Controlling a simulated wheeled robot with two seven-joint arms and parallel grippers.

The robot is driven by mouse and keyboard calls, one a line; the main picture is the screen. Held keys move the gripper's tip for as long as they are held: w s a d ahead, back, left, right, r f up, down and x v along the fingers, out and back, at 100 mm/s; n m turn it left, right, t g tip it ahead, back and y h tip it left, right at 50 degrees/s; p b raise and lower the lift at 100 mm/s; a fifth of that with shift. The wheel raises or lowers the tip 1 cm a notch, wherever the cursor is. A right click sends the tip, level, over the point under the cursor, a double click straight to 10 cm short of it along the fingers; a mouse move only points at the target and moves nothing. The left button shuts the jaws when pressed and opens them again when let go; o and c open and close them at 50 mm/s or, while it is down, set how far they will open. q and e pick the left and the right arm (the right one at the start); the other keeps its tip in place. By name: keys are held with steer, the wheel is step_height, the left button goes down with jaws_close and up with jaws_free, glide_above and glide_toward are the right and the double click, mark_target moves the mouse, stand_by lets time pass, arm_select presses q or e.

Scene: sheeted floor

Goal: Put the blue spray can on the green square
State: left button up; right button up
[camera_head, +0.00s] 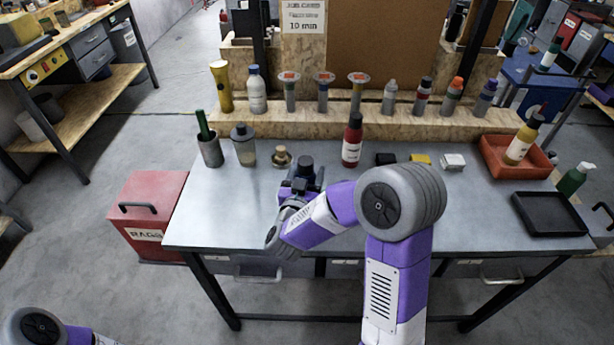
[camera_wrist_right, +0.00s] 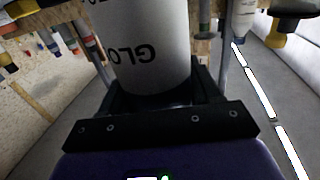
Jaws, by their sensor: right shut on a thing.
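My right gripper (camera_wrist_right: 152,97) is shut around a white cylindrical can in the right wrist view; the can (camera_wrist_right: 140,45) shows dark letters "GLO" upside down. In the head view my right gripper (camera_head: 303,185) is over the table's left-middle part, and my own arm hides most of what it holds. I cannot tell from these views whether the held can is the blue spray can. No green square shows in either view. My left gripper is outside the head view; only part of my left arm shows at bottom left.
The grey table (camera_head: 225,215) has clear room at its front left. A red bottle (camera_head: 352,142), a small brass-coloured item (camera_head: 281,156), a grey pot (camera_head: 243,150) and small black, yellow and white blocks stand behind. A red tray (camera_head: 500,165) and black tray (camera_head: 550,215) lie right.

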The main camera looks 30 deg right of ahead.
steer(key=shift+f, duration=0.15)
steer(key=o, duration=1.5)
steer(key=shift+o, duration=0.3)
